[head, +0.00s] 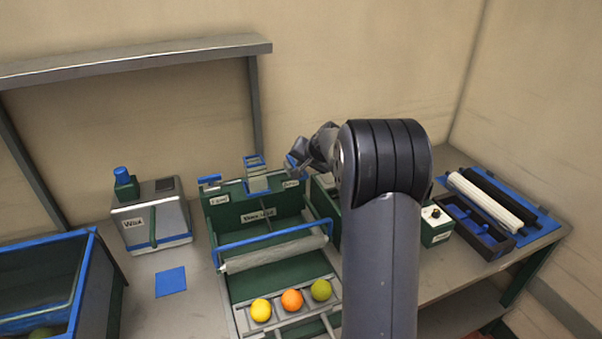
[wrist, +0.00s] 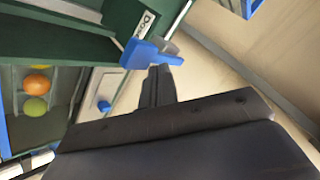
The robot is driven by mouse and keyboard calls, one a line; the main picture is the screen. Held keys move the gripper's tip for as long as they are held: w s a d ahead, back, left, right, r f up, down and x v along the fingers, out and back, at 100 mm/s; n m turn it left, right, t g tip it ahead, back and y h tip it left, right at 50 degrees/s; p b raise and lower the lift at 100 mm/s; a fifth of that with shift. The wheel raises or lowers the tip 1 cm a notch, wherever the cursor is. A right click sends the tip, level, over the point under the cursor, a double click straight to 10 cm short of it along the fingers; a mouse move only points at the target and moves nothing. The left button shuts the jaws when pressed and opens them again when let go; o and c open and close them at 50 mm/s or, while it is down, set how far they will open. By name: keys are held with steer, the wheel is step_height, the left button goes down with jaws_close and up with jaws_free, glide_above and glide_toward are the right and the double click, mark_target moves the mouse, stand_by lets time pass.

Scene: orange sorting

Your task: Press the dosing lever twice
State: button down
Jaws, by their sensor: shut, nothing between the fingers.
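The dosing lever (wrist: 150,52) is blue and shows in the wrist view beside a white label that seems to start "Dos" on a green panel. In the head view a blue piece (head: 291,161) beside my gripper, at the machine's back right corner, appears to be this lever. My gripper (wrist: 160,72) is shut and empty, its fingertips close to the lever; it also shows in the head view (head: 301,156). I cannot tell whether they touch. My arm hides part of the machine's right side.
Yellow, orange and green fruits (head: 291,300) lie in a row at the machine's front, before a grey roller (head: 274,254). A box labelled like "Wax" (head: 151,224) stands left. A blue-rimmed bin (head: 92,270) is far left. A knobbed box (head: 436,226) and a dark tray (head: 480,228) stand right.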

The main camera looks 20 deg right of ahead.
steer(key=shift+f, duration=0.15)
stand_by(0.6)
steer(key=shift+f+b, duration=0.3)
steer(key=shift+b, duration=0.25)
steer(key=shift+f+b, duration=1.3)
steer(key=shift+f, duration=0.15)
stand_by(1.0)
steer(key=shift+r, duration=0.1)
stand_by(0.5)
steer(key=shift+r+p, duration=1.2)
steer(key=shift+r, duration=0.6)
steer(key=shift+r+p, duration=1.75)
steer(key=shift+r, duration=0.75)
